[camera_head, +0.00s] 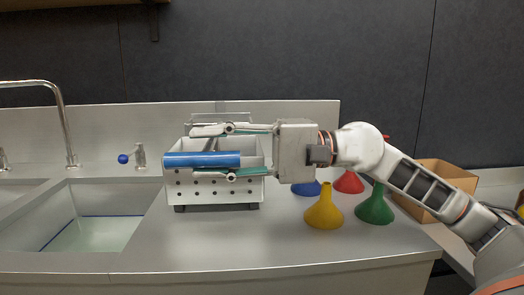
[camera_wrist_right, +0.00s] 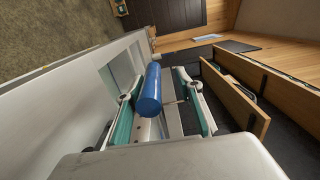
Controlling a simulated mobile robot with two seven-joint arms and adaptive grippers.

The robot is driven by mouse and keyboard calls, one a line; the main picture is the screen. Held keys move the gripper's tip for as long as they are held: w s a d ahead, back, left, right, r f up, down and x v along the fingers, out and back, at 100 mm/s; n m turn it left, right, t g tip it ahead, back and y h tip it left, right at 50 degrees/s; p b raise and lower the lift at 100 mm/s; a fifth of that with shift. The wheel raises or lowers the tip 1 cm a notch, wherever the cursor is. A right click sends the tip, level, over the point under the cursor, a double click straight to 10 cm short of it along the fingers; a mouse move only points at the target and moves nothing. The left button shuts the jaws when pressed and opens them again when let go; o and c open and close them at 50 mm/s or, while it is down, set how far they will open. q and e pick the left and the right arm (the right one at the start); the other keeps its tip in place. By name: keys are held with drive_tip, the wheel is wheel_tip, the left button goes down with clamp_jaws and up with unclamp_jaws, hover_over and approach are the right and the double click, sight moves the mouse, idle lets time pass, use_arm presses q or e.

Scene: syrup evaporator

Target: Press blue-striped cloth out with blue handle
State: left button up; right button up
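The blue handle (camera_head: 202,160) is a thick horizontal cylinder at the front of a white press box (camera_head: 215,192) with rows of holes. My right gripper (camera_head: 196,151) comes in from the right, open, with one finger above and one below the handle's level. In the right wrist view the handle (camera_wrist_right: 151,90) lies between the two teal-padded fingers, with a gap on each side. I cannot make out a blue-striped cloth; the inside of the box is largely hidden. My left gripper is not in view.
A sink (camera_head: 95,225) with a pale, blue-edged bottom lies left of the box, beside a blue-knobbed tap (camera_head: 124,159). Yellow (camera_head: 323,210), green (camera_head: 375,208), red (camera_head: 349,182) and blue funnels stand below my right arm. A cardboard box (camera_head: 450,178) is behind.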

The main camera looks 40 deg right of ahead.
drive_tip(key=v, duration=0.8)
drive_tip(key=shift+s+d, duration=0.2)
drive_tip(key=shift+d, duration=0.05)
